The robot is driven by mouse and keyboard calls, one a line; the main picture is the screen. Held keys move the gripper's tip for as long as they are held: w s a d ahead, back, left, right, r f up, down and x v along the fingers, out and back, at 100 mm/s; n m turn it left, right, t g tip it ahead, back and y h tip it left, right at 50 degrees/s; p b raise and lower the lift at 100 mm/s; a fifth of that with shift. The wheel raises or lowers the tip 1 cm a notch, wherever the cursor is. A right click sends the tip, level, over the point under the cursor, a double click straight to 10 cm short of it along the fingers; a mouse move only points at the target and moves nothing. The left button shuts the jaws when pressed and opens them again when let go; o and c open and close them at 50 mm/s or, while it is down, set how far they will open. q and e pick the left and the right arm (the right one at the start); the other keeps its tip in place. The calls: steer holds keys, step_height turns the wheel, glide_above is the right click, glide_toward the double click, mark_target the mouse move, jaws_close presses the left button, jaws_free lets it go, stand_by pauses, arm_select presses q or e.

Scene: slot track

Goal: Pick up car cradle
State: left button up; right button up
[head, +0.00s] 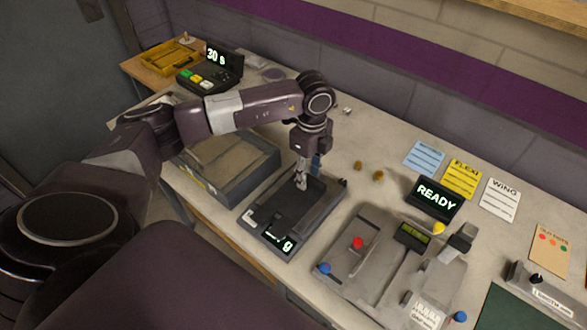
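My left gripper (301,181) points down over the far part of a dark scale (256,240) with a lit "g" display. Its fingers are small and look close together; I cannot tell whether they are open or shut, or whether they touch the scale. A small dark shape (278,222) shows on the scale near its display; I cannot tell whether it is the car cradle. A small blue thing (316,161) shows just behind the gripper, partly hidden. No car cradle can be made out for sure. My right gripper is not in view.
An open grey box (262,172) stands left of the scale. A grey fixture (345,262) with red, blue and yellow knobs and a READY sign (435,197) stand to the right. Small brass pieces (378,175) lie behind. A timer (210,72) and yellow tray (168,58) are at the far left.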

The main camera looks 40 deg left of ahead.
arm_select(q)
jaws_close()
stand_by(0.4)
steer(key=shift+r, duration=0.35)
step_height(320, 180, up, 20)
steer(key=b, duration=0.3)
